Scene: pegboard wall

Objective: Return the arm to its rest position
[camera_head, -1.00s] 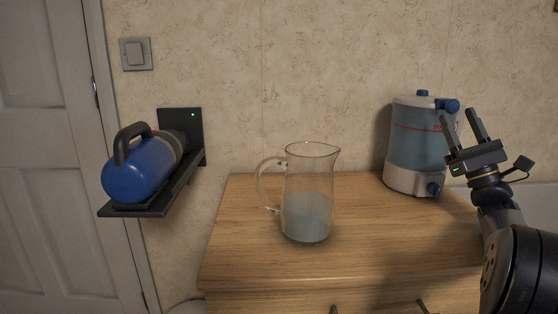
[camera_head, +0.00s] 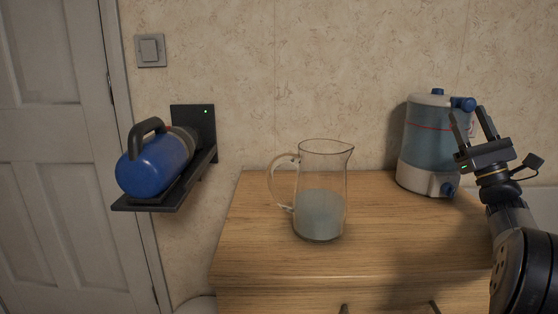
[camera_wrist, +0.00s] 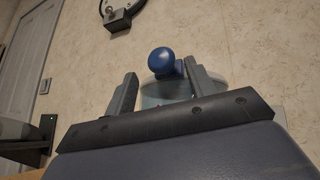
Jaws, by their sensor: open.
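My gripper (camera_head: 472,124) is at the right of the head view, raised with its fingers pointing up. It is open, with nothing between the fingers. In the head view it overlaps the right edge of the water dispenser. In the wrist view the two fingers (camera_wrist: 160,92) stand apart, and the dispenser's blue knob (camera_wrist: 161,60) shows behind the gap between them.
A glass pitcher (camera_head: 320,185) partly filled with liquid stands on the wooden cabinet (camera_head: 260,235). The water dispenser (camera_head: 432,145) stands at its back right. A blue canister (camera_head: 155,165) lies on a black wall shelf (camera_head: 148,206) at left. The cabinet's front left is clear.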

